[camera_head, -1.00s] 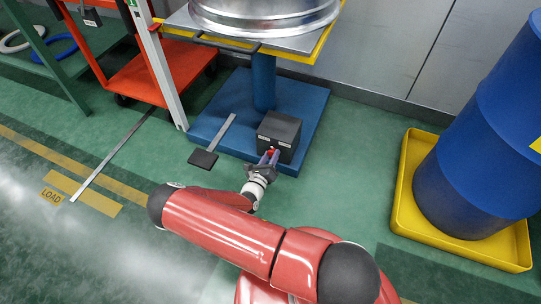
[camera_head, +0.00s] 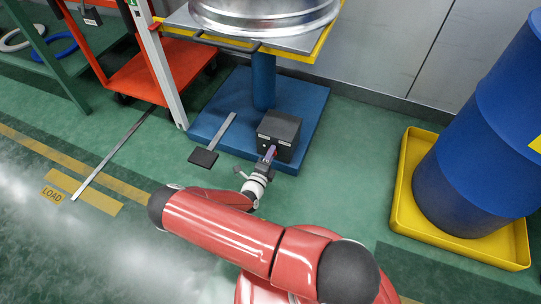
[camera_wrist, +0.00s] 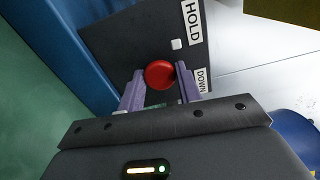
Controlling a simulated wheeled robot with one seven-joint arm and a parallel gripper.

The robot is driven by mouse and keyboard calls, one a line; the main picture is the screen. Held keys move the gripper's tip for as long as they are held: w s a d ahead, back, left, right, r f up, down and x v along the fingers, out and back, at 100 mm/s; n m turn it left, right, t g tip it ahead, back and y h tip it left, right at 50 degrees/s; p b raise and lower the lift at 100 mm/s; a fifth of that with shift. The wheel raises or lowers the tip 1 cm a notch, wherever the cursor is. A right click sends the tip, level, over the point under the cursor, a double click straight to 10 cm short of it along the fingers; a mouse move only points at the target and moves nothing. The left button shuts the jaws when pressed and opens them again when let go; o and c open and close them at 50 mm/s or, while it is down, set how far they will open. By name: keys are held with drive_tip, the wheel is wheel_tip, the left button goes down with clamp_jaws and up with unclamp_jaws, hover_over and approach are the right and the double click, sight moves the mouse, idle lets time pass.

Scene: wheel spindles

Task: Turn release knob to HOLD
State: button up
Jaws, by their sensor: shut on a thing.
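The release knob (camera_wrist: 159,74) is red and round, on the face of a dark box (camera_head: 279,131) on the blue base plate. My gripper (camera_head: 268,156) reaches the box front. In the wrist view its two purple fingers are on either side of the knob, shut on it. A white HOLD label (camera_wrist: 192,24) and a white DOWN label (camera_wrist: 202,80) are on the box face. A small pale square (camera_wrist: 177,44) lies between knob and HOLD label; whether it is part of the knob I cannot tell. The wrist view is rolled relative to the labels.
A blue post (camera_head: 263,82) rises behind the box to a yellow-edged table with a metal wheel (camera_head: 264,14). A dark pedal (camera_head: 203,158) lies left of the box. A blue drum (camera_head: 475,150) in a yellow tray (camera_head: 403,190) stands right. An orange cart (camera_head: 150,75) stands left.

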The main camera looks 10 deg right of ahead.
drive_tip(key=shift+n, duration=0.6)
drive_tip(key=o, duration=1)
drive_tip(key=shift+s+a, duration=0.1)
drive_tip(key=v, duration=0.7)
drive_tip(key=shift+s+a+p, duration=0.2)
drive_tip(key=shift+s+p, duration=0.05)
drive_tip(key=shift+p, duration=0.1)
